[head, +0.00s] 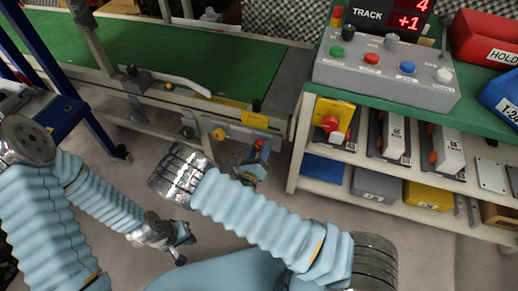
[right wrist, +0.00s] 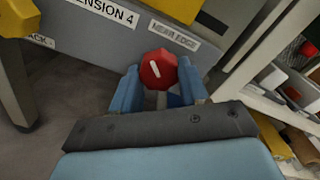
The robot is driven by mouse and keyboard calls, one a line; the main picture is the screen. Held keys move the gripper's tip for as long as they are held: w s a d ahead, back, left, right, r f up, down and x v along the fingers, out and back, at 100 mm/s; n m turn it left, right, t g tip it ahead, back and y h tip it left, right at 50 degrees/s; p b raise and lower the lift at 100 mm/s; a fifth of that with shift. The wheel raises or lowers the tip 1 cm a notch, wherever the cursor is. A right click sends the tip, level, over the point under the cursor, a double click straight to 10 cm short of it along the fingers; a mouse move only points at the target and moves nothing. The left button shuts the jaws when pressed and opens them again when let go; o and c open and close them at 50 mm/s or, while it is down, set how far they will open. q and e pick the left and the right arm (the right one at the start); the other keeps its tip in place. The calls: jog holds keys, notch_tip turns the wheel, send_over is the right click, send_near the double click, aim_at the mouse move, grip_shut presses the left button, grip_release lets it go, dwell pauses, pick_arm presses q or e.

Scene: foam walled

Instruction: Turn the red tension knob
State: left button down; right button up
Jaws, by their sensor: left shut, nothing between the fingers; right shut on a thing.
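The red tension knob (right wrist: 158,69) has a white pointer line, tilted a little left of upright, and sits on a grey panel (right wrist: 92,48) labelled "TENSION 4". My right gripper (right wrist: 160,88) is shut on the knob, with one blue finger on each side. In the head view, the right gripper (head: 254,163) reaches the front side of the conveyor, and a bit of the red knob (head: 259,144) shows above it. My left gripper (head: 180,246) is shut and empty, low over the floor and apart from the conveyor.
The green conveyor belt (head: 230,65) runs above the panel. A display (head: 390,16) reads "TRACK" with "+1" in red. A grey button box (head: 385,80) stands on the bench at right, above shelves (head: 400,207) with boxes and devices. Open floor lies below the conveyor.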

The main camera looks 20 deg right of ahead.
dwell(0.4)
jog(key=o, duration=1)
jog(key=shift+o, duration=0.2)
jog(key=v, duration=1.3)
jog(key=shift+s+a, duration=0.25)
jog(key=shift+s, duration=0.1)
